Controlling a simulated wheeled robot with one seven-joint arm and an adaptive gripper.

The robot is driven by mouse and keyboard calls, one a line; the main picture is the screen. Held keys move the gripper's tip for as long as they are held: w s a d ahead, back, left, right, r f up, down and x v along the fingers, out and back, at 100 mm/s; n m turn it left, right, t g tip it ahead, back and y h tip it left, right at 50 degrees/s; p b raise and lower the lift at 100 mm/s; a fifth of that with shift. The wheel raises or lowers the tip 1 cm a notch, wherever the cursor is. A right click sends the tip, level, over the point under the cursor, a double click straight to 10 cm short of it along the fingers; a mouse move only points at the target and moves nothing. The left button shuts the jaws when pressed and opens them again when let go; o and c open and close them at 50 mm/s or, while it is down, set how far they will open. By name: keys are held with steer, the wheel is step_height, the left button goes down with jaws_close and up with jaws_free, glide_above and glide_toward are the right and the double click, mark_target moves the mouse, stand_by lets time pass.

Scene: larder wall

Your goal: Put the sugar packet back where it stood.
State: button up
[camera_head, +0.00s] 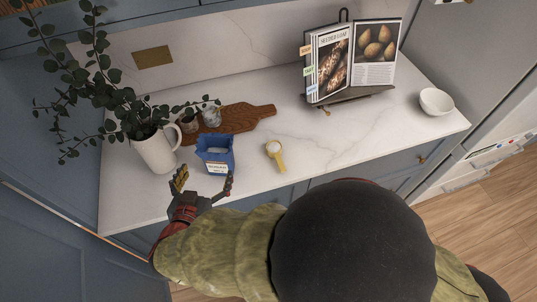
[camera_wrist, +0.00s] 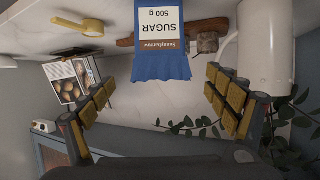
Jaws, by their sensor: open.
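The sugar packet (camera_head: 215,154) is blue with a white label and an open top. It stands upright on the pale marble counter, near the front edge, just right of the white jug. In the wrist view, which is upside down, the packet (camera_wrist: 162,40) is ahead of my palm, its label facing me. My gripper (camera_head: 205,181) is open and empty at the counter's front edge. Its fingers, with yellow pads, are spread wide to either side of the packet's line. In the wrist view the gripper (camera_wrist: 162,92) shows no contact with it. I cannot tell the exact gap.
A white jug (camera_head: 157,153) with leafy stems stands close left. Behind are a wooden board (camera_head: 240,117) and small jars (camera_head: 211,117). A yellow scoop (camera_head: 275,154) lies to the right. A cookbook on a stand (camera_head: 350,60) and a white bowl (camera_head: 436,101) are farther right. The counter's right middle is clear.

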steer(key=w+r+y, duration=0.6)
steer(key=w+r, duration=0.3)
steer(key=r, duration=0.1)
steer(key=s+d+r+n+g+y, duration=0.1)
steer(key=d+r+n+g+y, duration=0.15)
steer(key=d+r, duration=0.35)
steer(key=s+d+g+h, duration=0.2)
steer(key=s+d+h, duration=0.1)
steer(key=s+d, duration=0.6)
steer(key=s+d+g+h, duration=0.3)
steer(key=s+d, duration=0.6)
steer(key=d, duration=0.9)
steer(key=shift+s+f+m, duration=0.15)
steer(key=shift+f+m, duration=0.3)
